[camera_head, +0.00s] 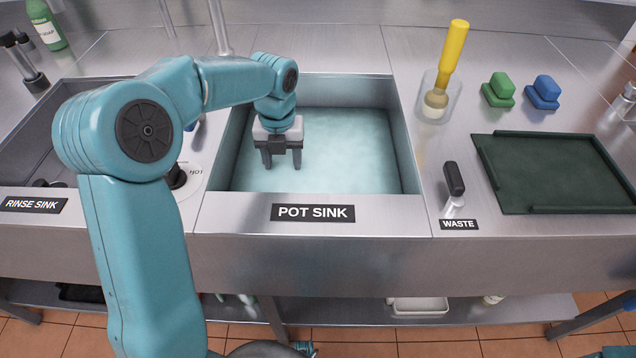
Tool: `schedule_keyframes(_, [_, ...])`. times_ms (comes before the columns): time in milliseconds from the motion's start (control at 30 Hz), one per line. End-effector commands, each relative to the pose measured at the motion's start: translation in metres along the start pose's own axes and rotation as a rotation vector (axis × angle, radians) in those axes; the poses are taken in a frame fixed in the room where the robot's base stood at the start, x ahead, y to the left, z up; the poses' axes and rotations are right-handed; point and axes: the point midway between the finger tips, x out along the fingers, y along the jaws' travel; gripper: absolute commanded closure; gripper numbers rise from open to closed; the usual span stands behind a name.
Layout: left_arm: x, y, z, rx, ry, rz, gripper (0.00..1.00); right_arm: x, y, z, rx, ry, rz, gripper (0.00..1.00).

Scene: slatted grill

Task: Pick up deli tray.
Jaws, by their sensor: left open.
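A dark green rectangular tray (550,172) with a low raised rim lies flat on the steel counter at the right. A shallow white tray (418,306) sits on the shelf below the counter; I cannot tell for certain which one is the deli tray. My left gripper (282,162) is open and points down over the pale blue water of the pot sink (390,95). Nothing shows between its fingers. It is well to the left of the green tray and apart from it. My right gripper is not in view.
Behind the green tray are a green scrubber (498,91) and a blue scrubber (543,93). A yellow-handled brush (454,55) stands in a clear holder. A black-handled tool (454,180) is by the waste label. The rinse sink (35,127) is at the left.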

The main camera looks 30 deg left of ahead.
Motion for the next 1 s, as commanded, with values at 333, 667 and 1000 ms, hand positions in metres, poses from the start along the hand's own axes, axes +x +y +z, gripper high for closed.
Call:
schedule_keyframes(333, [0.041, 0.001, -0.001, 0.000, 0.002, 0.000, 0.45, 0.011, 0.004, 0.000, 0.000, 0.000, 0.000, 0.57])
schedule_keyframes(667, [0.040, 0.001, -0.001, 0.000, 0.001, 0.000, 0.97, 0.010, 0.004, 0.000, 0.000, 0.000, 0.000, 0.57])
schedule_keyframes(1000, [0.038, 0.001, -0.001, 0.001, 0.000, 0.000, 1.00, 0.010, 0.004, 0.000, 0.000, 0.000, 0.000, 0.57])
